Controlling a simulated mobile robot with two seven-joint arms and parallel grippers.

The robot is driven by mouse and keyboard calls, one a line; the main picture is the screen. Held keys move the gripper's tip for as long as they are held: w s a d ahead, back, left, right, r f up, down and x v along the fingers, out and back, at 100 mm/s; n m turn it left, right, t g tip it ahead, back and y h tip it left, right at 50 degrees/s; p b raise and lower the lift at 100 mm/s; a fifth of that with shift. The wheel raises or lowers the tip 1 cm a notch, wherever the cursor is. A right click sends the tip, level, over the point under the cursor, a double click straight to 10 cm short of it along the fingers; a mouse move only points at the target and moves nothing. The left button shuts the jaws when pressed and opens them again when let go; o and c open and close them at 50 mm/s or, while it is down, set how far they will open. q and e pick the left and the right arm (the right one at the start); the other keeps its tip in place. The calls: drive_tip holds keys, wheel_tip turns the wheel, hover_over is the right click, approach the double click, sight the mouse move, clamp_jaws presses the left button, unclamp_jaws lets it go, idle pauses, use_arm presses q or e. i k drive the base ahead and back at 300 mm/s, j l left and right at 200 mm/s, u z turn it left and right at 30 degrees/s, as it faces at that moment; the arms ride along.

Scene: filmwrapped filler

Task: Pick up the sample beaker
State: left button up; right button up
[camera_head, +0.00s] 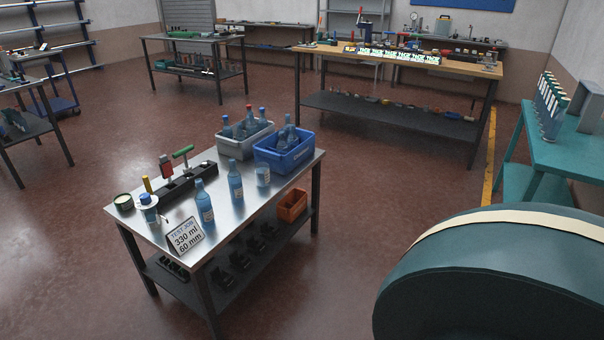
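A short, straight-sided blue vessel with a pale label (263,176), which looks like the sample beaker, stands upright near the right edge of the steel-topped table (231,222). It is just in front of a blue crate (268,152). Two taller blue bottles stand to its left, one close by (235,184) and one nearer the front (204,204). Another short blue vessel (149,213) is at the table's left end on a round pale piece; I cannot tell exactly what it is. Neither of my grippers is in view.
A grey crate (232,150) and the blue crate hold bottles at the table's back. A sign reading "330 ml 60 mm" (184,236) stands at the front. An orange bin (291,208) is on the lower shelf. A large dark-teal rounded body (480,285) fills the lower right. Floor between is clear.

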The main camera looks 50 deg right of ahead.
sight(262, 175)
drive_tip(key=z, duration=1.25)
